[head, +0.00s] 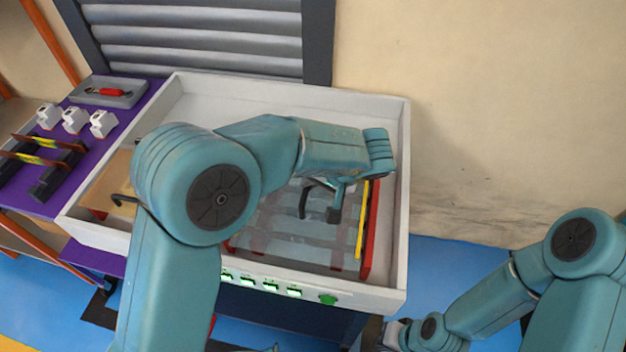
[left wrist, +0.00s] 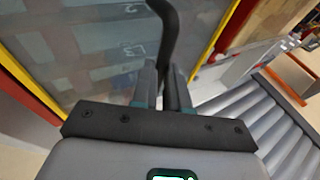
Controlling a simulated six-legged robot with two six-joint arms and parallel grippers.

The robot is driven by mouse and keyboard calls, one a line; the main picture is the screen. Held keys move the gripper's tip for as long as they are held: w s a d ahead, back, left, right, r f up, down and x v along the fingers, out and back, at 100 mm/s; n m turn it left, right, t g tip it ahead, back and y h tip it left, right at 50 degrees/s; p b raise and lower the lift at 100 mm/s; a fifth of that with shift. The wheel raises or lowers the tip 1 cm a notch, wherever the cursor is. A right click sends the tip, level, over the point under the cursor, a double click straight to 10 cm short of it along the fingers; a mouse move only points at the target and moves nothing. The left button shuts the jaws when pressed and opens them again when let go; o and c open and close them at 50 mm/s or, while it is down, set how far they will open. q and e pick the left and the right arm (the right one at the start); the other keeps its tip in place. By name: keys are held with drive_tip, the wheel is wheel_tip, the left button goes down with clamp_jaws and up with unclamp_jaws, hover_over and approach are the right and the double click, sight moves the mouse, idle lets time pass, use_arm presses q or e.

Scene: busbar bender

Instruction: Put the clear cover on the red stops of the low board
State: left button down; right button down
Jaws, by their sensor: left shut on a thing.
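The clear cover (head: 318,248) is a see-through sheet over the right part of the white tray-like board; it also shows in the left wrist view (left wrist: 92,45). It has a black bent handle (head: 304,203), also seen in the left wrist view (left wrist: 168,35). My left gripper (head: 338,188) is shut on this handle; its fingers show in the left wrist view (left wrist: 163,88). Red parts show faintly through the cover. A red strip (head: 371,232) and a yellow strip (head: 360,220) run along its right side. I cannot tell whether the cover touches the stops. My left arm hides its left part.
The white wall (head: 403,190) of the board stands around the cover. Green-lit terminals (head: 270,286) line its front. A purple bench (head: 95,165) at left holds white blocks (head: 75,120) and a grey tray (head: 110,91). My right arm is low at right, its gripper (head: 385,335) unclear.

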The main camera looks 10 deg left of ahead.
use_arm(q)
drive_tip(key=shift+s+r, duration=0.1)
drive_tip(key=shift+f+b, duration=0.5)
drive_tip(key=shift+b, duration=0.15)
drive_tip(key=c, duration=1.1)
unclamp_jaws()
drive_tip(key=shift+r, duration=0.15)
drive_tip(key=shift+r+p, duration=0.3)
drive_tip(key=shift+p, duration=0.2)
drive_tip(key=v, duration=1.2)
drive_tip(key=shift+r, duration=0.1)
drive_tip(key=shift+r, duration=0.1)
